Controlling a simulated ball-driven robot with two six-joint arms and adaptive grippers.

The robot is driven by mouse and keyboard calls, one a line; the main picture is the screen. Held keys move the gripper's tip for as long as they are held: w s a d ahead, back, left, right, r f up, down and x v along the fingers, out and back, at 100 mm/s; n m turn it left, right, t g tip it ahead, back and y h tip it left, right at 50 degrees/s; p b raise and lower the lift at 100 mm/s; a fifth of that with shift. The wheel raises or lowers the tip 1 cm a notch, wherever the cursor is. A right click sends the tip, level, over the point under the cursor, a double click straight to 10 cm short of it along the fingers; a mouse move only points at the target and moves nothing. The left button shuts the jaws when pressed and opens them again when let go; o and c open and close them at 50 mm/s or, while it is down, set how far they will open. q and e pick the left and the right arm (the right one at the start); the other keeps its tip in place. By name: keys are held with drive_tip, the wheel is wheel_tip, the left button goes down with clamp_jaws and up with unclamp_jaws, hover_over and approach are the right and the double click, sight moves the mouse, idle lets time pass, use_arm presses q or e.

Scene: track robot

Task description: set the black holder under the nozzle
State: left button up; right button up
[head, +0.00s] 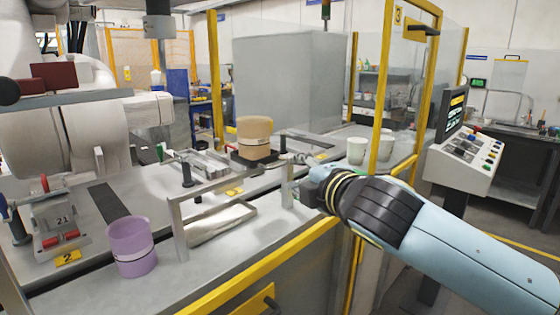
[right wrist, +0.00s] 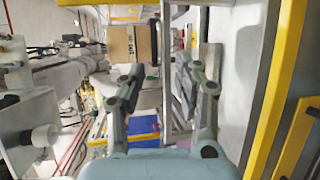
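The black holder (head: 240,159) is a dark, flat base on the bench, with a tan round container (head: 255,138) standing on it. In the right wrist view the tan container (right wrist: 128,45) appears sideways, with the dark holder (right wrist: 154,42) at its right edge. My right gripper (head: 297,178) is at the bench's front side, right of and nearer than the holder. In the right wrist view its fingers (right wrist: 160,70) are apart and empty. My left gripper is out of view.
A purple cup (head: 131,247) stands at the front left. A grey metal frame (head: 178,225) rises between it and my right gripper. A control panel (head: 462,160) is farther right.

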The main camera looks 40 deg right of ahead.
sight(281, 165)
drive_tip(key=p+x, duration=0.1)
drive_tip(key=x, duration=0.9)
drive_tip(key=shift+w+d+f+p, duration=0.15)
drive_tip(key=shift+w+p, duration=0.15)
clamp_jaws()
